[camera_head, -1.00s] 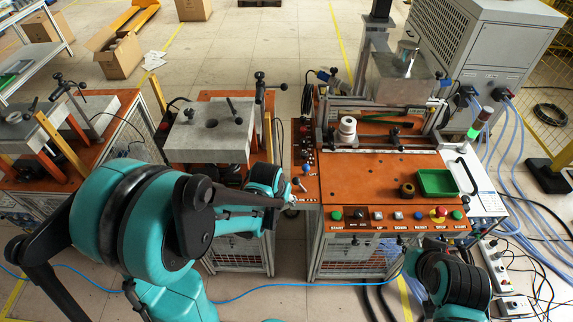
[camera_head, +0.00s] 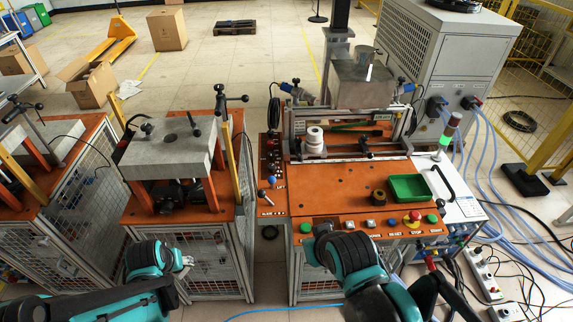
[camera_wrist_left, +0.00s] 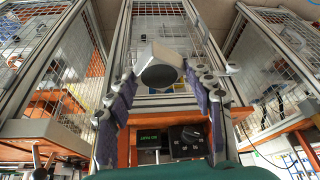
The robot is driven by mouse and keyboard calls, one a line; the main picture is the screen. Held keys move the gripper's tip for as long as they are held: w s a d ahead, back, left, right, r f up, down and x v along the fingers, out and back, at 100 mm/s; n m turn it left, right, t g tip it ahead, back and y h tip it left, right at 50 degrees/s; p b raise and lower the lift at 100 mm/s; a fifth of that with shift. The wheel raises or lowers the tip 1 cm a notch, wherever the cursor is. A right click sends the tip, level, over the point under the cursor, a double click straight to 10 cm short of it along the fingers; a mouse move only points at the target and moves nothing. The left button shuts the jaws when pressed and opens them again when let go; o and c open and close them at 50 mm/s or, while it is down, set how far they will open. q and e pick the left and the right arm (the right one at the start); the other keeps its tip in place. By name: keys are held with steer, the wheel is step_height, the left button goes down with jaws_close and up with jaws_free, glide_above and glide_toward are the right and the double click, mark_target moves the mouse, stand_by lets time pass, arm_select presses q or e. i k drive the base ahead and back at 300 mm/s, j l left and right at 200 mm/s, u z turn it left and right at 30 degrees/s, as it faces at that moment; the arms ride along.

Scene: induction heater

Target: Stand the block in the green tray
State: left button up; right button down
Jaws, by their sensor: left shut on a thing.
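The green tray (camera_head: 408,188) lies on the orange bench top of the right-hand machine, near its right front corner, and looks empty. My left gripper (camera_head: 186,262) is low in front of the middle machine, left of the orange bench and well away from the tray. In the left wrist view, my left gripper (camera_wrist_left: 160,90) is shut on a grey metal block (camera_wrist_left: 162,66) with a dark rounded face, held between its fingers. In the head view the block is too small to make out clearly. My right arm is in front of the bench's front panel; its gripper does not show.
A dark brown ring (camera_head: 378,197) sits just left of the tray. A white stacked cylinder (camera_head: 314,140) stands at the back of the bench. Buttons, including a red stop knob (camera_head: 412,217), line the front edge. The orange surface's middle is clear.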

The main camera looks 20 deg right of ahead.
mark_target(408, 190)
steer(key=l+u, duration=0.1)
steer(key=u, duration=0.35)
steer(key=k+u, duration=0.1)
steer(key=u, duration=0.35)
steer(key=k+l+u, duration=0.1)
steer(key=u, duration=0.35)
steer(key=k+l+u, duration=0.1)
steer(key=k, duration=0.6)
steer(key=k+z, duration=0.1)
steer(key=z, duration=0.3)
steer(key=k+l+z, duration=0.1)
steer(key=z, duration=0.35)
steer(key=l+z, duration=0.1)
steer(key=z, duration=0.3)
steer(key=k, duration=0.05)
